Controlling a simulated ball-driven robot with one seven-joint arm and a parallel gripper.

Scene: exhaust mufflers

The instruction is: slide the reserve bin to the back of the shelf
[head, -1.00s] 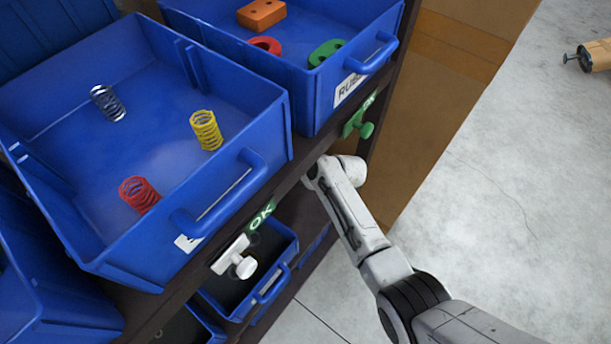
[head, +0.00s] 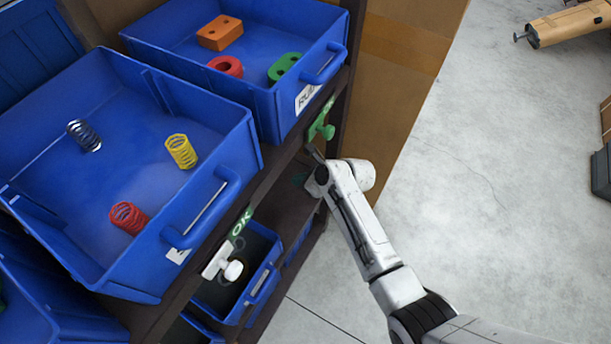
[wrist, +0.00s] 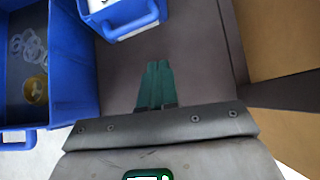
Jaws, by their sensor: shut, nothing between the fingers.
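In the wrist view my gripper (wrist: 157,68) has its green fingers together and empty, over the dark lower shelf (wrist: 195,60). Ahead of the fingertips, a little to the left, is a blue bin (wrist: 140,22) with a handle and white label; a gap of bare shelf separates them. I cannot read the label, so I cannot confirm that it is the reserve bin. In the head view the gripper (head: 301,179) is partly hidden at the shelf opening, below the upper board.
Another blue bin (wrist: 75,75) holding rings stands left of the gripper. Cardboard (wrist: 285,40) is at right. Above are blue bins with springs (head: 95,235) and blocks (head: 200,62). A green knob (head: 322,127) and a white knob (head: 232,271) project from the shelf edge. Open floor (head: 450,190) lies right.

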